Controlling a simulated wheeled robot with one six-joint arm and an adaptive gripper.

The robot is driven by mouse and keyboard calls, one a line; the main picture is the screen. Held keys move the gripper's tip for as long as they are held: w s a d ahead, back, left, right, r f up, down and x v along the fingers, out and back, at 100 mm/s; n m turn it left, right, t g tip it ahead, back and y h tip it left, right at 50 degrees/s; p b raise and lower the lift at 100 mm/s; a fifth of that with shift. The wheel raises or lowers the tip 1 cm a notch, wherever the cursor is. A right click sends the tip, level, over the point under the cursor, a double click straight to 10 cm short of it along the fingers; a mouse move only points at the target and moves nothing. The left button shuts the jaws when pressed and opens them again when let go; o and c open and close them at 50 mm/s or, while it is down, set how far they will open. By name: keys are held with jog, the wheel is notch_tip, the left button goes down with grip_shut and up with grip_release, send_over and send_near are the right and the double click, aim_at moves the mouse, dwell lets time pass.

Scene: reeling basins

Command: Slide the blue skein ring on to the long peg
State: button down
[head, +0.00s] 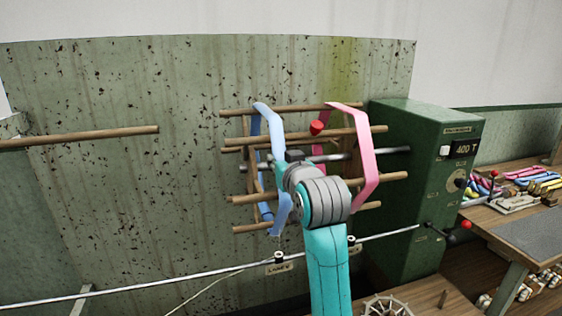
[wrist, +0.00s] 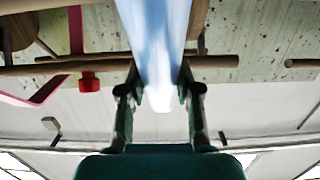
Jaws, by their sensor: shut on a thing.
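The blue skein ring (head: 274,130) is an angular band around the left part of the reel's wooden bars (head: 238,112), whose left ends stick out past it. My gripper (wrist: 160,88) is shut on the blue skein ring, whose band (wrist: 163,40) runs between the two fingers in the wrist view. In the head view my wrist and arm hide the fingers and part of the ring. The long peg (head: 80,138) is a bare wooden rod at the left, roughly level, with its free end pointing right toward the reel. A gap separates peg and bars.
A pink skein ring (head: 368,150) hangs around the bars to the right, near the green machine box (head: 425,150). A red knob (head: 316,127) sits between the rings. A metal rod (head: 180,282) crosses low in front. A bench (head: 520,225) with coloured skeins stands right.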

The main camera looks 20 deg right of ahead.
jog(key=shift+s+r, duration=0.1)
jog(key=shift+r, duration=0.3)
dwell(0.4)
jog(key=shift+a, duration=0.1)
jog(key=shift+a, duration=1.65)
jog(key=shift+a, duration=1.95)
jog(key=shift+a, duration=1.7)
